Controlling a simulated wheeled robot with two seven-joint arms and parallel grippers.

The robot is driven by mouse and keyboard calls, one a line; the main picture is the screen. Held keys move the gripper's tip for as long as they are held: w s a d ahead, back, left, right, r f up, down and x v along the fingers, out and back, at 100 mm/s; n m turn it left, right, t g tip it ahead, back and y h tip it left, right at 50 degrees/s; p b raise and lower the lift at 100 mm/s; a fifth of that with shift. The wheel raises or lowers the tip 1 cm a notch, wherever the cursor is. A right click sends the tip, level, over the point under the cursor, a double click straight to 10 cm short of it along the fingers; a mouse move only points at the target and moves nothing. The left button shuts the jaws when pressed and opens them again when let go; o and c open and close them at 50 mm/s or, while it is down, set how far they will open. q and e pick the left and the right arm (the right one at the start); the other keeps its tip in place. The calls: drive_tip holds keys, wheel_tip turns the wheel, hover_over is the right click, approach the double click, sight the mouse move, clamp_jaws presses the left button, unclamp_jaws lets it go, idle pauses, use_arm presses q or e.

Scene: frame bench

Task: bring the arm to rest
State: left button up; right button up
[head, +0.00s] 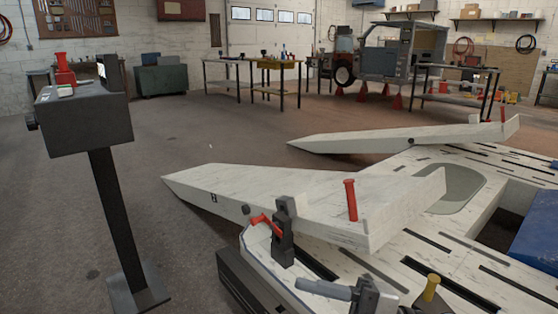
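Neither of my grippers nor my arms can be made out in the head view. The white frame bench (405,208) fills the lower right, with dark slots in its top. A long white ramp (270,190) points left from it, and a second ramp (385,136) lies behind. A black clamp with a red handle (283,235) stands at the bench's near edge. A second black clamp with a grey handle (364,296) is at the bottom. A red pin (350,200) stands upright on the near ramp, and a yellow pin (430,287) stands on the bench.
A dark pedestal (86,122) with a red item (64,70) on top stands at the left. Worktables (254,62) and a partly stripped vehicle (390,50) are at the back. A blue surface (536,228) shows at the right. The floor between pedestal and ramps is clear.

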drive_tip(key=s+d+f+m+t+h+b, duration=0.25)
drive_tip(key=f+m+t+h, duration=0.35)
drive_tip(key=m, duration=0.7)
drive_tip(key=s+d+f+m+t+h+b, duration=0.1)
drive_tip(key=s+f+m+t+h+b, duration=0.2)
drive_tip(key=f+m+h, duration=0.75)
use_arm(q)
drive_tip(key=s+a+r+y+p, duration=0.1)
drive_tip(key=r+p, duration=0.5)
drive_tip(key=p, duration=0.8)
drive_tip(key=s+a+r+y+p, duration=0.1)
drive_tip(key=a+r+p, duration=0.3)
drive_tip(key=p, duration=1)
wheel_tip(320, 180, up, 4)
drive_tip(key=shift+s+f+g+y, duration=0.15)
drive_tip(key=shift+f+g+y, duration=0.15)
drive_tip(key=shift+y, duration=0.1)
use_arm(e)
drive_tip(key=s+d+r+m+g, duration=0.1)
drive_tip(key=d+r, duration=0.2)
drive_tip(key=r, duration=0.4)
drive_tip(key=s+d+r+m+g, duration=0.1)
drive_tip(key=d+r+m, duration=0.1)
drive_tip(key=r, duration=0.5)
drive_tip(key=shift+s+d+r, duration=0.25)
drive_tip(key=shift+d, duration=0.2)
drive_tip(key=shift+c, duration=0.2)
